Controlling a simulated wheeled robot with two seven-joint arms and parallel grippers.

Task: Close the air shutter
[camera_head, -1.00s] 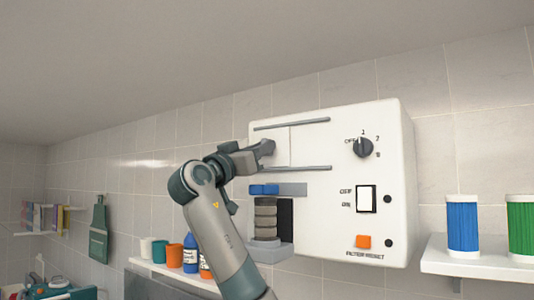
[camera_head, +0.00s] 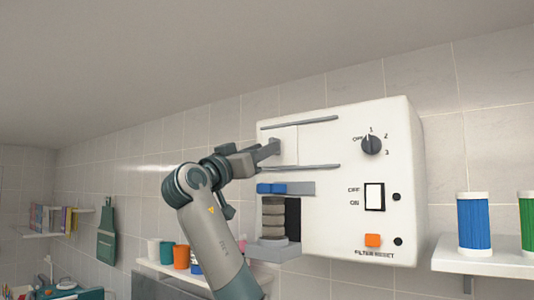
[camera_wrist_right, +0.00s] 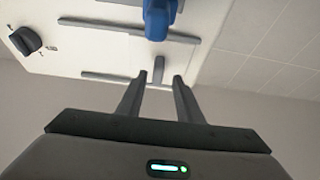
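The air shutter (camera_head: 289,140) appears to be the pale panel between two grey rails on the front of a white box (camera_head: 335,215). An upright grey tab, seemingly its handle (camera_wrist_right: 158,69), stands between the rails in the right wrist view. My right gripper (camera_head: 275,148) is at the left part of the rails. In the wrist view my right gripper (camera_wrist_right: 162,77) is open, with its fingertips on either side of the tab and small gaps showing. In the head view the fingers hide the tab. My left gripper is not in view.
The box carries a dial (camera_head: 371,145), a rocker switch (camera_head: 374,197), an orange button (camera_head: 372,240) and a blue piece (camera_head: 271,188) below the rails. A shelf (camera_head: 480,262) with blue and green cylinders is at right. Cups stand on a lower shelf behind my arm.

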